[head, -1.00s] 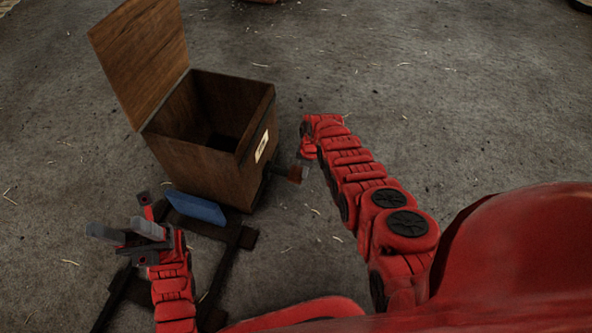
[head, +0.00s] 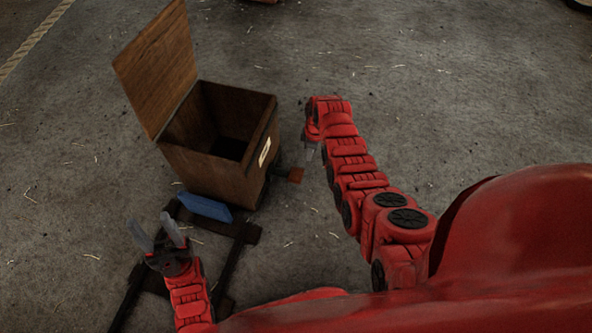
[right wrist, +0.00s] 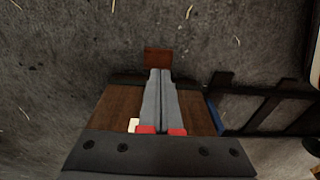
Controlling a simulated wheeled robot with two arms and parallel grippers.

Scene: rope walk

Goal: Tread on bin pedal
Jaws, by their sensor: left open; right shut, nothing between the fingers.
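The wooden bin (head: 212,172) stands open in the head view, its lid (head: 157,68) raised at the left. The bin's pedal (head: 295,174), a small reddish-brown block, juts from its lower right side. In the right wrist view the pedal (right wrist: 158,57) lies just beyond my fingertips. My right gripper (head: 309,157) is shut and empty, pointing down above the pedal; I cannot tell whether it touches it. The shut fingers also show in the right wrist view (right wrist: 160,75), over the bin's wooden side. My left gripper (head: 153,230) is open and empty, left of the bin's near side.
A blue block (head: 205,208) lies by the bin's near side, at a dark frame (head: 236,255) on the floor. The bare grey floor (head: 450,100) is free behind and right of the bin, with scattered straw bits. A pale line crosses the top left.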

